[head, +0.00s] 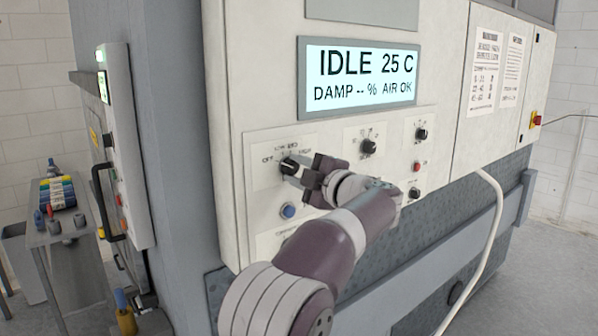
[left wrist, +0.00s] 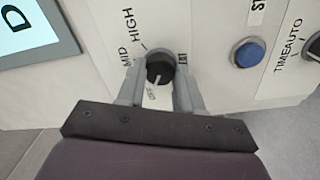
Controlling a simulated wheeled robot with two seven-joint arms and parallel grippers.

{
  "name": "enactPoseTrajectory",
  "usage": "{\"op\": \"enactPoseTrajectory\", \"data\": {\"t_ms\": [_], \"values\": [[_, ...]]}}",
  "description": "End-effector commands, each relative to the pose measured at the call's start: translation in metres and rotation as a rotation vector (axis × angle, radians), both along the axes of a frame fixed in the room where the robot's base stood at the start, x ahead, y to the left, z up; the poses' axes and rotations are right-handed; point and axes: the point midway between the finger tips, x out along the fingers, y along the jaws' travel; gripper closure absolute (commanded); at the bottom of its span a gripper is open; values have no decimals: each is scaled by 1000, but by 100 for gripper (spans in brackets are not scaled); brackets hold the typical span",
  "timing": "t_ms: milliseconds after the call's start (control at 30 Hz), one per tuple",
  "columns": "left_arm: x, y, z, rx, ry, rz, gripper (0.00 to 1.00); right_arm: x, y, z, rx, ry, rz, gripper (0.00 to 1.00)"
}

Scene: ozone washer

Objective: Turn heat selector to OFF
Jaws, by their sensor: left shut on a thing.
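The heat selector is a small black knob (head: 289,166) on a white plate at the left of the control panel. Printed words OFF, LOW, MID and HIGH stand around it, small in the head view. My left gripper (head: 296,172) is at the knob, with its fingers closed on it. In the left wrist view the black knob (left wrist: 160,69) sits between the two grey fingers (left wrist: 160,88). A pale mark shows on the knob's lower side, but I cannot tell surely which word it points to. My right gripper is not in view.
A display (head: 360,78) above reads IDLE 25 C. A blue button (head: 288,211) sits below the selector, and other knobs (head: 368,147) are to its right. A pale hose (head: 492,225) hangs at right. A small cart (head: 62,215) stands at left.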

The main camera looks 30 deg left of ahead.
Motion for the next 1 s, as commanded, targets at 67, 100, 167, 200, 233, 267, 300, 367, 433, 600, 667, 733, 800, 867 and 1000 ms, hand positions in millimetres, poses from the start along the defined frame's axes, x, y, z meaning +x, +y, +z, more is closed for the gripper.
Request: {"op": "enactPoseTrajectory", "data": {"t_ms": [67, 100, 167, 200, 233, 267, 300, 367, 433, 600, 667, 733, 800, 867, 1000], "values": [[0, 0, 1, 0, -2, 0, 95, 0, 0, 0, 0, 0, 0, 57], [0, 0, 1, 0, -2, 0, 58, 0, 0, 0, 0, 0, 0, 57], [0, 0, 1, 0, -1, 0, 39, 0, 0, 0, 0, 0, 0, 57], [0, 0, 1, 0, -1, 0, 39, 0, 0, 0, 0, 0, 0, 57], [0, 0, 1, 0, -1, 0, 39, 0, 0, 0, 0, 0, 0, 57], [0, 0, 0, 0, -1, 0, 39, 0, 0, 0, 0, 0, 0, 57], [0, 0, 0, 0, -1, 0, 39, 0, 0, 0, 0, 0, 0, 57], [0, 0, 0, 1, 0, 0, 39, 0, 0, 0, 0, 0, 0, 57], [0, 0, 0, 1, 0, 0, 39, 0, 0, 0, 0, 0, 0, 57], [-8, -21, -4, 0, 0, -4, 39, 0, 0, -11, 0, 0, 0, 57], [-14, -36, -5, 1, -1, -6, 39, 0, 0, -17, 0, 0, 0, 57], [-22, -54, -6, 1, -1, -6, 39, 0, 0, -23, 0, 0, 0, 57], [-29, -72, -5, 1, -1, -6, 39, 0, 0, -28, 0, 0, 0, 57], [-35, -86, -5, 0, -2, -4, 39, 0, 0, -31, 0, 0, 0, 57], [-45, -108, -4, 0, -1, -2, 39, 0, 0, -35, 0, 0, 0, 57]]}}
